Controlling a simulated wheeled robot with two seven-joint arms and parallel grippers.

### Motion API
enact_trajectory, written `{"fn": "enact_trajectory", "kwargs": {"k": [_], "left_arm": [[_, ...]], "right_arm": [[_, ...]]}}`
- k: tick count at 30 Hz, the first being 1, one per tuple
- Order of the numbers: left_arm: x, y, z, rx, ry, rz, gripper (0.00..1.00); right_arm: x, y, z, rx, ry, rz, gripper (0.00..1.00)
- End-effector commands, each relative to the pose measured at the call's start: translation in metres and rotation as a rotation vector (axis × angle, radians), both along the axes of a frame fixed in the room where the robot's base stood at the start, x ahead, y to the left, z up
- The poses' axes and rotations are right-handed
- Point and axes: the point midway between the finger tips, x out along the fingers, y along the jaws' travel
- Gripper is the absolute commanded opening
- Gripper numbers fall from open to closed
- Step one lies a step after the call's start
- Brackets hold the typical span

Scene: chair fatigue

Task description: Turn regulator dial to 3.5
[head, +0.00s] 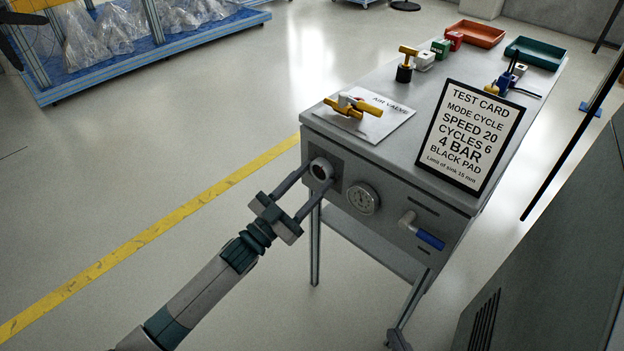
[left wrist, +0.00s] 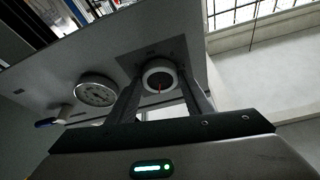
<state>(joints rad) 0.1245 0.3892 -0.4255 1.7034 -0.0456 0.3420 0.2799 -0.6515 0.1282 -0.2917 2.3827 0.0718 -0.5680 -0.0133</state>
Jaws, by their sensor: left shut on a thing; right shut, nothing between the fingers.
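My right gripper is not in view.
A blue-handled lever (head: 430,239) sticks out at the panel's right. A test card (head: 470,135) reading 4 BAR stands on the bench top. A yellow-handled valve (head: 350,106) lies on a sheet marked AIR VALVE. Floor left of the bench is clear.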

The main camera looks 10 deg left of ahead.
Motion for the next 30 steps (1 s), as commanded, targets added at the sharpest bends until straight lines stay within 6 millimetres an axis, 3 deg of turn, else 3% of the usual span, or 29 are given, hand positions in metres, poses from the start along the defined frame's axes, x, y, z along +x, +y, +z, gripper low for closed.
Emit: {"fn": "enact_trajectory", "kwargs": {"k": [10,11,13,30], "left_arm": [[0.000,0.000,-0.001,0.004,0.000,0.001,0.24],[0.000,0.000,-0.001,0.004,0.000,0.001,0.48],[0.000,0.000,-0.001,0.004,0.000,0.001,0.65],[-0.010,0.007,-0.005,0.003,-0.001,0.000,0.65]], "right_arm": [[0.000,0.000,0.000,-0.001,0.002,-0.001,0.00],[0.000,0.000,0.000,-0.001,0.001,-0.001,0.00],[0.000,0.000,0.000,-0.001,0.001,-0.001,0.00],[0.000,0.000,0.000,-0.001,0.003,0.000,0.00]]}}
